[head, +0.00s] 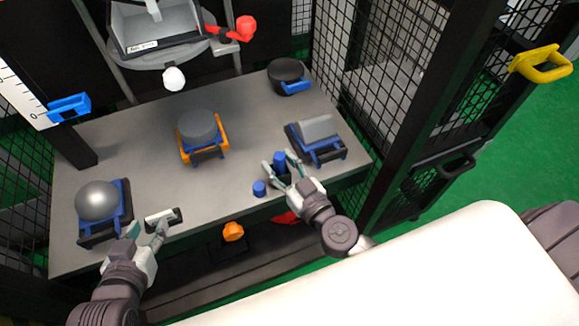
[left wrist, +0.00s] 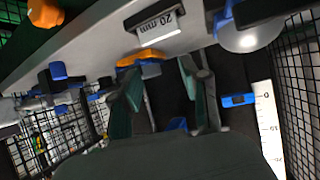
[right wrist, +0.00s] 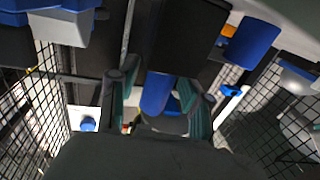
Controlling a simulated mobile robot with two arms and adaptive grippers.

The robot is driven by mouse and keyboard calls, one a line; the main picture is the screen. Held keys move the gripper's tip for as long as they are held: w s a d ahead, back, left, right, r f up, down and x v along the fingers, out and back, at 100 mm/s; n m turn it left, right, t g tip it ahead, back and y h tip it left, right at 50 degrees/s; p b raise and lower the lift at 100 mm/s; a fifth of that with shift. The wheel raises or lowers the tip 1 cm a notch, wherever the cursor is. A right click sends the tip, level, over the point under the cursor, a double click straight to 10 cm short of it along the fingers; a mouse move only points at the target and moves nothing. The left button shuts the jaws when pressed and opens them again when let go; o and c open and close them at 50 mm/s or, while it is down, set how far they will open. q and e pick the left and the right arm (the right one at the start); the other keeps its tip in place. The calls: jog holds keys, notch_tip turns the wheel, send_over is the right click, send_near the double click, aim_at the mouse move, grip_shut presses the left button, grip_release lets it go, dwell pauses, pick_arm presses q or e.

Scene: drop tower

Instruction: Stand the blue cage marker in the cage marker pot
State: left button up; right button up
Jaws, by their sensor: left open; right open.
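A blue cylinder (head: 280,160), which looks like the cage marker, stands upright between the fingers of my right gripper (head: 279,166) near the table's front edge. A dark block (head: 279,180), perhaps the pot, is close against it. In the right wrist view the blue cylinder (right wrist: 155,93) meets the dark block (right wrist: 188,35); I cannot tell whether it is in it or behind it. My right gripper is open around the cylinder. A second, shorter blue cylinder (head: 259,188) stands left of it. My left gripper (head: 147,234) is open and empty at the front left.
A small labelled block (head: 163,218) is near my left gripper. A silver dome on a blue stand (head: 97,200), a grey disc on an orange stand (head: 199,125), a grey block on a blue stand (head: 319,128) and a black pan (head: 287,73) occupy the table (head: 240,125). Mesh walls flank it.

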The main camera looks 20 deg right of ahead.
aim_at(284, 162)
jog(key=v, duration=1.1)
jog(key=w+a+r+n+g+y, duration=0.2)
jog(key=a+r+n+y, duration=0.25)
jog(key=a+r, duration=0.2)
jog(key=w+d+m+g+h, duration=0.1)
jog(key=d, duration=0.1)
jog(key=d+f+m+h, duration=0.1)
jog(key=d+m+h, duration=0.1)
jog(key=w+d+f+m+g+h, duration=0.1)
jog(key=d+h, duration=0.1)
jog(key=shift+w+f+g+h, duration=0.25)
jog(key=shift+w+g, duration=0.05)
jog(key=shift+w, duration=0.05)
pick_arm(q)
jog(key=shift+w+d+r+t+h, duration=0.3)
jog(key=shift+w+r+t, duration=0.2)
jog(key=shift+r, duration=0.1)
pick_arm(e)
jog(key=shift+d+f+m+h, duration=0.1)
jog(key=shift+d+m+h, duration=0.2)
jog(key=shift+m, duration=0.05)
pick_arm(q)
jog(key=shift+a, duration=0.15)
